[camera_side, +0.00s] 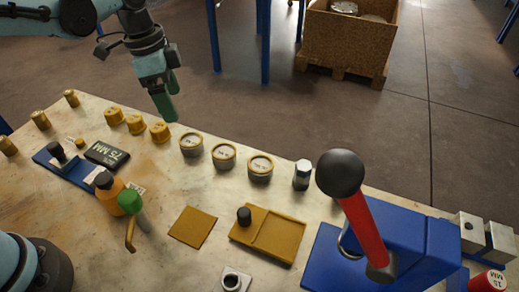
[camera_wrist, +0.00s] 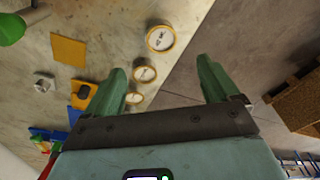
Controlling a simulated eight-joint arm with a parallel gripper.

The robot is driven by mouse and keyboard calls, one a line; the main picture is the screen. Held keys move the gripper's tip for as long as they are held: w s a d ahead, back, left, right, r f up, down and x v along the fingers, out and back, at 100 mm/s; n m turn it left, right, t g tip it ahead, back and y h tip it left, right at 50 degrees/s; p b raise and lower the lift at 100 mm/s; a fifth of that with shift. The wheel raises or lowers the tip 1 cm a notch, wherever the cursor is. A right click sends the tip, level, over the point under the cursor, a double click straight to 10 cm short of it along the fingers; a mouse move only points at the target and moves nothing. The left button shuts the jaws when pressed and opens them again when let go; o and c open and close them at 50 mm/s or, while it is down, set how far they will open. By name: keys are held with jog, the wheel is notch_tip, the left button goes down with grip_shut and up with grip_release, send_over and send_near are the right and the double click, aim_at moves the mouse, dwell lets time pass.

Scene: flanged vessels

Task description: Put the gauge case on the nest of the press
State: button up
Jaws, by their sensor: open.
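Three round gauge cases with brass-coloured rims and pale faces stand in a row along the far side of the bench: the left one (camera_side: 191,144), the middle one (camera_side: 224,156) and the right one (camera_side: 260,168). They also show in the wrist view, the largest (camera_wrist: 160,38) at top centre. The blue press (camera_side: 410,242) stands at the right, with a red lever and black ball. The lever partly covers a ring on it, and I cannot make out the nest clearly. My gripper (camera_side: 166,106) is open and empty, above the bench's far edge, left of the gauge cases; its two green fingers (camera_wrist: 163,85) are apart.
Several brass cups (camera_side: 136,124) stand left of the gauge cases, and a hex-headed metal piece (camera_side: 302,174) right of them. A yellow plate (camera_side: 192,227), a yellow fixture (camera_side: 281,236) and an orange bottle (camera_side: 107,196) stand nearer. A crate (camera_side: 345,45) is on the floor beyond.

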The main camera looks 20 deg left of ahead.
aim_at(190, 141)
jog(key=f, duration=0.4)
jog(key=d+f, duration=0.1)
jog(key=f, duration=0.3)
jog(key=w+f, duration=0.1)
jog(key=f, duration=0.3)
jog(key=shift+d, duration=0.15)
jog(key=c, duration=1.4)
